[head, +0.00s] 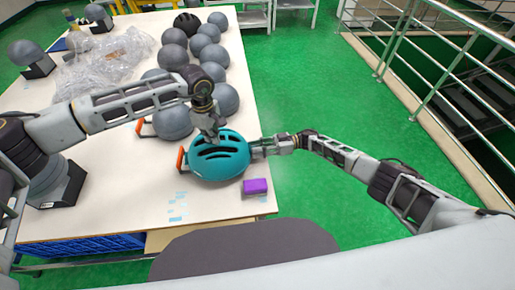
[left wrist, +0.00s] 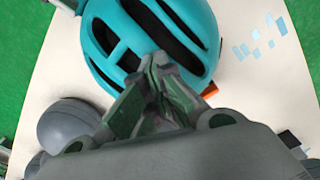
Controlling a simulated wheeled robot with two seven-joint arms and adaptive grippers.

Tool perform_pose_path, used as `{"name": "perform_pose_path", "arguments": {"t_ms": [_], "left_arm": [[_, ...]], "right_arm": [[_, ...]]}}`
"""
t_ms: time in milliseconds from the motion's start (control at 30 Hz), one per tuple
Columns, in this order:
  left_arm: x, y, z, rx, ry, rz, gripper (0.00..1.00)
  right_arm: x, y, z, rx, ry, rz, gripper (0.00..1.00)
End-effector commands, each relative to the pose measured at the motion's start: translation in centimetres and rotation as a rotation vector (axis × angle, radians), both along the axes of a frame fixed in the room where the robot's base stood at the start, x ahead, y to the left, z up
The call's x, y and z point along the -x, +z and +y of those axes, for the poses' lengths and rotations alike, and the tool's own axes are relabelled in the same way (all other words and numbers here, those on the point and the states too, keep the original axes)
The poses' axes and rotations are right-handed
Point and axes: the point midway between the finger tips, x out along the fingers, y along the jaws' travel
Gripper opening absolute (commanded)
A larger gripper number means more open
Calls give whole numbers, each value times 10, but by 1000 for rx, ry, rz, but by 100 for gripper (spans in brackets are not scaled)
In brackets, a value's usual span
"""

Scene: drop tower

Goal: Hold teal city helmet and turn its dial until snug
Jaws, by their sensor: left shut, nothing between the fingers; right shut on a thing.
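The teal city helmet (head: 222,165) with dark vent slots sits near the table's right edge. It fills the upper middle of the left wrist view (left wrist: 100,42). My left gripper (head: 211,137) is shut and empty, its fingertips over the helmet's far side; whether they touch it I cannot tell. Its closed fingers also show in the left wrist view (left wrist: 158,70). My right gripper (head: 262,148) is shut on the helmet's right side. An orange part (head: 181,158) shows at the helmet's left. The dial cannot be made out.
A purple block (head: 255,187) lies in front of the helmet. Several grey ball-like forms (head: 173,57) stand behind it, beside clear plastic wrap (head: 105,60). The white table (head: 120,215) is bare at front left. A metal railing (head: 440,70) stands beyond the green floor at right.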

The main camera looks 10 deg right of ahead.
Motion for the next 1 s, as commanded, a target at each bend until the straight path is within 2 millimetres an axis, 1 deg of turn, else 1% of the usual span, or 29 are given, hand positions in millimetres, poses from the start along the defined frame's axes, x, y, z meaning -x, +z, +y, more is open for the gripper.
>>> {"name": "perform_pose_path", "arguments": {"t_ms": [33,533,567,600,1000], "left_arm": [[3,-10,3,-10,2,12,0],[3,-9,3,-10,2,13,0],[3,-9,3,-10,2,13,0],[4,-9,3,-10,2,13,0],[4,-9,3,-10,1,13,0]], "right_arm": [[3,-4,0,5,6,14,6],[3,-4,0,5,5,30,5],[2,-4,0,5,5,30,33],[2,-4,0,5,4,30,38],[0,-2,-2,2,1,26,39]]}}
